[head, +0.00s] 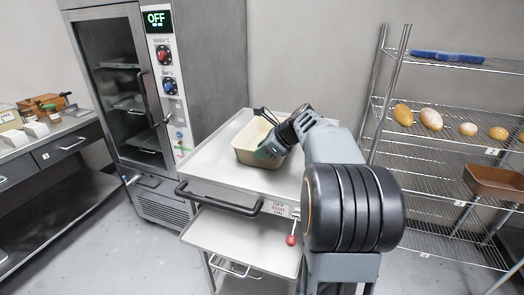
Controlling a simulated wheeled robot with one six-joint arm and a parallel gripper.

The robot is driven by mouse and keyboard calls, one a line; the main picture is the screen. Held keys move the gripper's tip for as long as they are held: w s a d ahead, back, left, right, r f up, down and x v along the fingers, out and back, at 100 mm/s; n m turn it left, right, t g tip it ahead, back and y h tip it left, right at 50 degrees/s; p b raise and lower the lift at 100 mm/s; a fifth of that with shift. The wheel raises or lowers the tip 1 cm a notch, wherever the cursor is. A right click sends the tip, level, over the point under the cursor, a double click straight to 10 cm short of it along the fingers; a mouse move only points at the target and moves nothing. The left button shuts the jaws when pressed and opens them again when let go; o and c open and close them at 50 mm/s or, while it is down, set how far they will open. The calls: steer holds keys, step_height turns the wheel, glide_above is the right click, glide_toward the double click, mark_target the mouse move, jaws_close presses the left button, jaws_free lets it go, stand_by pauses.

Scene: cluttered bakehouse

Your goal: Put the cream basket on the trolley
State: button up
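The cream basket (244,145), an oblong open-topped tub, is at the top of the trolley (212,160), towards its middle. It looks upright and seems to rest on the trolley's pale top, though its contact with the surface is partly hidden. My gripper (266,150) reaches in from the right and is at the basket's right side, overlapping its rim.
The trolley has a black handle (218,200), a red-knobbed lever (291,240) and a lower shelf. A glass-doored oven reading OFF (156,18) stands behind left. A wire rack (440,145) with loaves and a brown basket (494,182) is right. A cluttered counter is far left.

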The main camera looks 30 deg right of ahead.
steer(key=shift+o, duration=0.2)
steer(key=shift+r, duration=0.2)
steer(key=p+v, duration=0.1)
steer(key=v, duration=1.1)
steer(key=s+a+f+n+g+h, duration=0.2)
steer(key=s+a+f+n, duration=0.5)
steer(key=n, duration=0.6)
steer(key=s+a+f+n+g+h, duration=0.2)
steer(key=s+a+f+n, duration=0.5)
steer(key=a+f+n, duration=0.5)
steer(key=shift+s+a+n+g+h, duration=0.3)
steer(key=shift+n+h, duration=0.2)
steer(key=shift+n, duration=0.4)
